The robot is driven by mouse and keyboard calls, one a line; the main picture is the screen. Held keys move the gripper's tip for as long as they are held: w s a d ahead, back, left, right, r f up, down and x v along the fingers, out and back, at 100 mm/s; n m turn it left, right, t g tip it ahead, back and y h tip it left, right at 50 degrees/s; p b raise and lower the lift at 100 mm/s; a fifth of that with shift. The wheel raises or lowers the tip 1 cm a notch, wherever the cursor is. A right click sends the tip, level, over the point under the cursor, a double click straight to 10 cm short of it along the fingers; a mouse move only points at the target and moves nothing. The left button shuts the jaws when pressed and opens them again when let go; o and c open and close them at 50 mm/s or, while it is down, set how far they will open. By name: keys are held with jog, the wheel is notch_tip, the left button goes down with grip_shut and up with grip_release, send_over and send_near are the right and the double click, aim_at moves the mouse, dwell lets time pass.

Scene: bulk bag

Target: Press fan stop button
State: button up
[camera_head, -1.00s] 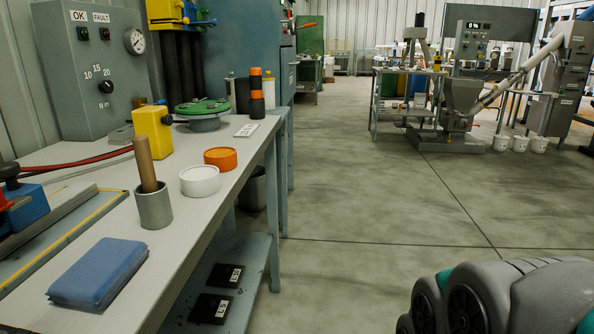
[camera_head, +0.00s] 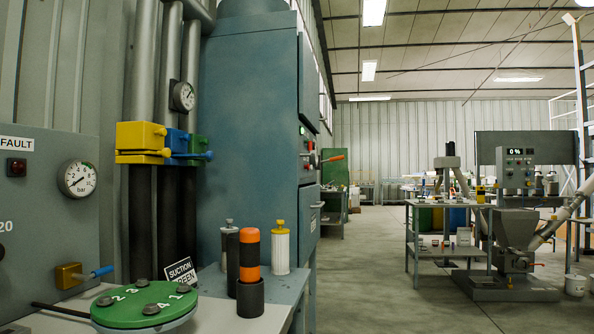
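The tall blue-grey cabinet (camera_head: 248,120) stands left of centre. Its narrow right face is seen at a steep angle and carries a small green button or light (camera_head: 302,130). A small red button-like control (camera_head: 309,145) sits just below it; its label is too small to read, so I cannot tell for sure that it is the fan stop button. My gripper is not in view.
A bench (camera_head: 285,290) with a green numbered disc (camera_head: 145,303), an orange-and-black cylinder (camera_head: 250,270) and white-and-dark canisters stands before the cabinet. Open floor (camera_head: 375,260) lies to its right. A metal worktable (camera_head: 448,250) and hopper machine (camera_head: 510,235) stand farther right.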

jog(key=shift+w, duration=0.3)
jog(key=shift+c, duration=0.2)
